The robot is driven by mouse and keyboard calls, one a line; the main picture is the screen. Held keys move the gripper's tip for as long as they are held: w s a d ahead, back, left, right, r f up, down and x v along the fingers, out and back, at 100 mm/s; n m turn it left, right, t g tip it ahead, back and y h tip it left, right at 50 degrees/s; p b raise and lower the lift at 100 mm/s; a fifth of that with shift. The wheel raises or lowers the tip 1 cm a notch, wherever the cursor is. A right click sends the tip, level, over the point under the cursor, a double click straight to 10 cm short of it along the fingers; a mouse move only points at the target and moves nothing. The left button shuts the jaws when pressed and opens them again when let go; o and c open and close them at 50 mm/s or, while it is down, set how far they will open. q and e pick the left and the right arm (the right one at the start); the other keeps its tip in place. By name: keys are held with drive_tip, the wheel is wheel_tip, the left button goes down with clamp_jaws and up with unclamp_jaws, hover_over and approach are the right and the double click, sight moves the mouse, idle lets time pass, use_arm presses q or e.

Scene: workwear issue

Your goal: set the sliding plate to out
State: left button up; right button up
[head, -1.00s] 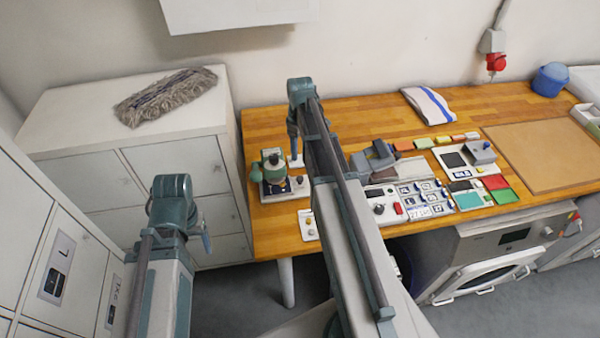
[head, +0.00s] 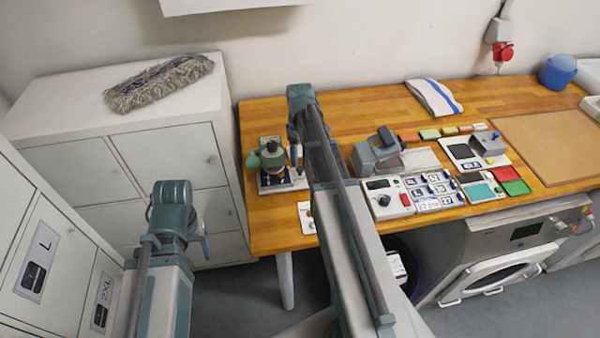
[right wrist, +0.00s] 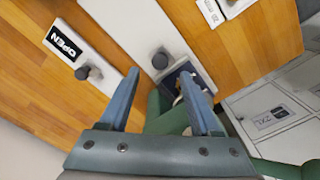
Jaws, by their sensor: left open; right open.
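The green device (head: 268,157) stands on a dark and white base at the table's left end. In the right wrist view a long white plate (right wrist: 118,20) with a dark knob (right wrist: 160,60) runs beside the green body (right wrist: 163,118). I take this for the sliding plate, but cannot be sure. My right gripper (right wrist: 158,71) is open and empty, its fingertips near that knob; whether they straddle it is unclear. In the head view my right gripper (head: 296,154) is beside the device, partly hidden by its arm. My left gripper (head: 206,246) is open, low beside the cabinet.
A control panel (head: 388,198), several coloured trays and a folded towel (head: 434,98) are right of my right arm. The table's back left is bare. A mop head (head: 158,82) lies on the cabinet.

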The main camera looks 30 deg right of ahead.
sight(301, 168)
wheel_tip(301, 168, down, 6)
drive_tip(key=b, duration=0.4)
drive_tip(key=shift+r, duration=0.25)
drive_tip(key=shift+r, duration=0.1)
drive_tip(key=shift+c, duration=0.3)
clamp_jaws()
idle(0.6)
drive_tip(key=shift+d, duration=0.1)
